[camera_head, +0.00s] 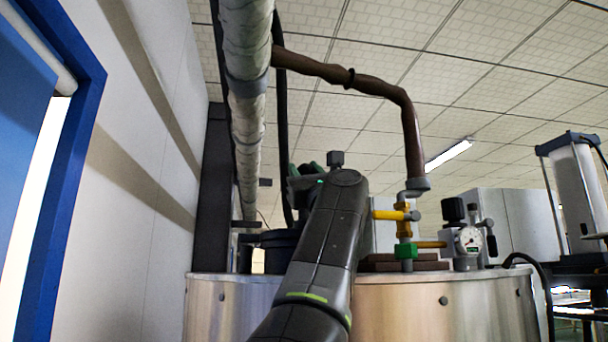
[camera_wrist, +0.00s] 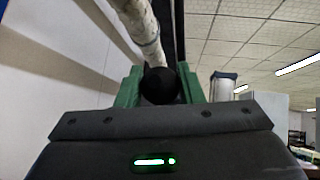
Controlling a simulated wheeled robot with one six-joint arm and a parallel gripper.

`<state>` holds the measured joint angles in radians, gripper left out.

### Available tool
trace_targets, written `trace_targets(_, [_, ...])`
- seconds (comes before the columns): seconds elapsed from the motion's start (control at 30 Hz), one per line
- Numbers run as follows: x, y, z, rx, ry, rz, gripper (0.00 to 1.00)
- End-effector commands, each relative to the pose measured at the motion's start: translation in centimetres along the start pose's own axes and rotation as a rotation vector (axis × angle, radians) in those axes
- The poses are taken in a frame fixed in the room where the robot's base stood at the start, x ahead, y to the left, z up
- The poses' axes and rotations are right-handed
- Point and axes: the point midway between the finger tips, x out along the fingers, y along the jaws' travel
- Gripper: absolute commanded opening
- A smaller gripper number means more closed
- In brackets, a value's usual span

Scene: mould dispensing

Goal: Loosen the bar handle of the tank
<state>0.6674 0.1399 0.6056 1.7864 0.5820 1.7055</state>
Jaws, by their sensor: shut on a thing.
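The metal tank (camera_head: 445,312) stands in front of me, with a black fitting (camera_head: 272,238) on its top at the left. My gripper has green fingers, which show in the wrist view (camera_wrist: 158,80) and only partly in the head view (camera_head: 313,168). The fingers stand on both sides of a round black end (camera_wrist: 158,88), which looks like the end of the bar handle, and are shut on it. The rest of the handle is hidden by my gripper and arm.
A wrapped pale pipe (camera_head: 247,120) runs down just left of my gripper. A brown pipe (camera_head: 410,130) bends down to a yellow valve (camera_head: 398,215) on the right. A gauge (camera_head: 468,240) stands on the tank. A white wall (camera_head: 135,200) is at the left.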

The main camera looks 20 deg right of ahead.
Motion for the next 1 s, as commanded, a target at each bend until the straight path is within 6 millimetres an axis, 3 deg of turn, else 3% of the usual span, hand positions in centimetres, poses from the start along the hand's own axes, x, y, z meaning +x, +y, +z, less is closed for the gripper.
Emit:
trace_targets(0.63, [-0.31,-0.95,0.27,0.09,-0.027,0.088,0.0])
trace_targets(0.67, [-0.31,-0.95,0.28,0.09,-0.027,0.088,0.36])
trace_targets(0.77, [-0.31,-0.95,0.26,0.09,-0.027,0.088,0.55])
trace_targets(1.0, [-0.35,-0.94,0.19,0.088,-0.026,0.088,0.55])
